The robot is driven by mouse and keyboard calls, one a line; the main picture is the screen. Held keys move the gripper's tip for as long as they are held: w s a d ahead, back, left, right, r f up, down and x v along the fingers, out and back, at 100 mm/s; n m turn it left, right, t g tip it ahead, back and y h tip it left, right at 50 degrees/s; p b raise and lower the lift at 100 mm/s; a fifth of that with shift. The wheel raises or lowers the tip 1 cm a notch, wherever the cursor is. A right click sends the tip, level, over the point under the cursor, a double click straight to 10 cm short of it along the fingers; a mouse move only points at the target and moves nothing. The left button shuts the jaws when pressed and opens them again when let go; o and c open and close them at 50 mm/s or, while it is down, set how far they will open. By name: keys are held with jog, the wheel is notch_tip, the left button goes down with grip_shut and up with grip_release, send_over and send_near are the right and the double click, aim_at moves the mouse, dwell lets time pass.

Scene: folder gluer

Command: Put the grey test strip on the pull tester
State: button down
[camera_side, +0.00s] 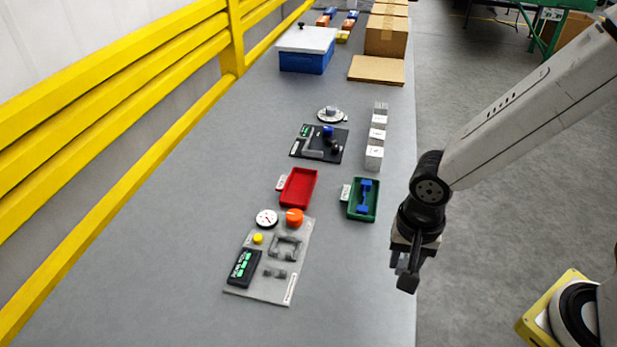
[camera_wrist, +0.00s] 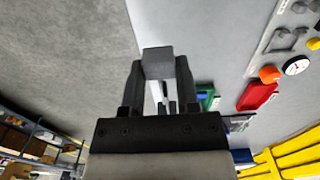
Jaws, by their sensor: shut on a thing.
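My gripper (camera_side: 408,272) hangs past the right edge of the table, pointing down. It is shut on a grey piece, which I take to be the grey test strip; its blocky grey end (camera_wrist: 158,62) shows between the fingertips in the wrist view. The rest of the piece is hidden or too small to tell. A grey plate (camera_side: 262,285) at the front of the table carries a gauge, an orange knob, a black display and dark grey fixtures; it may be the pull tester. It also shows at the upper right of the wrist view (camera_wrist: 282,28). Nothing joins my gripper to it.
A green tray (camera_side: 355,213) holding a blue dog-bone piece (camera_side: 366,195) lies left of my gripper. A red tray (camera_side: 299,187) is farther left. Behind stand a black plate (camera_side: 331,157) with knobs and several white blocks (camera_side: 374,158). The table's front right is clear.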

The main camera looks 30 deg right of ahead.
jog(key=w+a+f, duration=0.2)
jog(key=w+a, duration=0.7)
jog(key=w, duration=0.1)
send_over(274, 281)
notch_tip(274, 281, down, 4)
jog(key=shift+r, duration=0.1)
jog(key=shift+f, duration=3)
jog(key=shift+c, duration=1.3)
grip_release()
jog(key=shift+r, duration=0.15)
